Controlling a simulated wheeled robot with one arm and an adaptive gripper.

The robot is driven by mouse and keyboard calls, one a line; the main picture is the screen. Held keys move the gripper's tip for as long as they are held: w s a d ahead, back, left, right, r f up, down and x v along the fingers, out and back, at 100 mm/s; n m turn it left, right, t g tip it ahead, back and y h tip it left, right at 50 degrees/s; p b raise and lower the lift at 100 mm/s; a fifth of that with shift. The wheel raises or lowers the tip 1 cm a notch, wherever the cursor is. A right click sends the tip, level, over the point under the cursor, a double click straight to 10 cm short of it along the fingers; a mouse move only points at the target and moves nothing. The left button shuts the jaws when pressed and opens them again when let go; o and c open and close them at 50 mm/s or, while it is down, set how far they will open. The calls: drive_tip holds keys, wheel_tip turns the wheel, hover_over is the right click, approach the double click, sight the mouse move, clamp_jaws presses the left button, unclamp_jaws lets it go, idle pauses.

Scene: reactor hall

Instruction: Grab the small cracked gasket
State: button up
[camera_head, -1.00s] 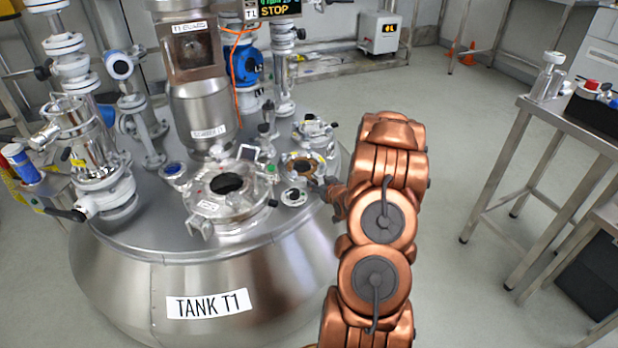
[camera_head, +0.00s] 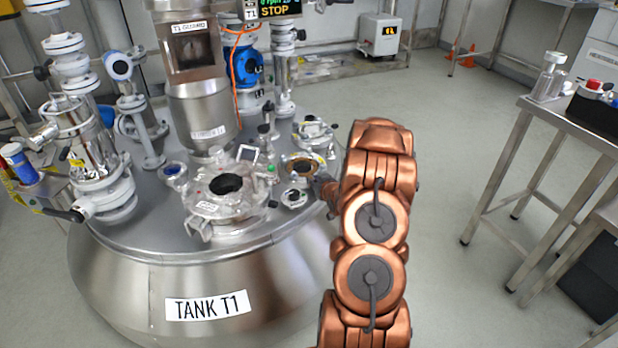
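My copper arm reaches up from the bottom, and my dark gripper (camera_head: 318,182) is low over the right part of the tank top. Its fingers are small and partly hidden by my arm, so I cannot tell whether they are open. Just left of it is an open flanged port with a brown ring (camera_head: 302,167), which may be a gasket. A small pale port with a dark centre (camera_head: 294,197) is nearer the front, below-left of the gripper. I cannot make out a crack on any ring or tell for certain which one is the small cracked gasket.
Tank T1 (camera_head: 206,306) carries a large clamped lid (camera_head: 226,186), a steel column (camera_head: 202,118) and several pipes and valves. A steel table (camera_head: 575,123) with a bottle (camera_head: 549,78) stands at right. Floor between tank and table is clear.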

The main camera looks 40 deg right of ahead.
clamp_jaws()
